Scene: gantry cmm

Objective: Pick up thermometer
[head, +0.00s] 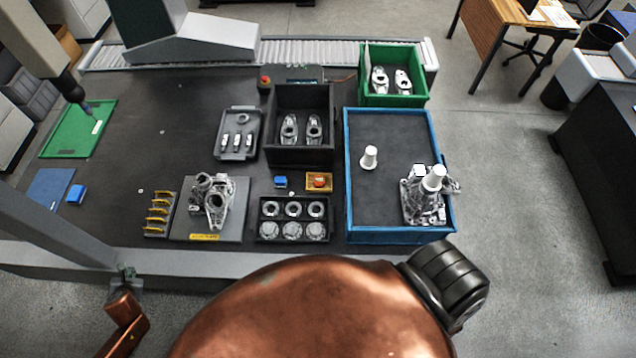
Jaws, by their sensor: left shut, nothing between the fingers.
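I cannot pick out a thermometer for certain at this size. Two small blue items lie on the dark table: one blue block (76,193) at the left beside a blue mat, and another blue block (280,182) near the middle. My left gripper (128,272) is small in the lower left, at the table's front rail, well apart from both blocks. It is shut and empty. My right gripper is not in view.
A gantry column and beam cross the left side, with a probe (84,103) above a green mat (55,145). Yellow-edged racks (160,213), a fixture plate (229,229), a black tray (266,238) and a blue bin (372,235) line the front. Bare table lies left of centre.

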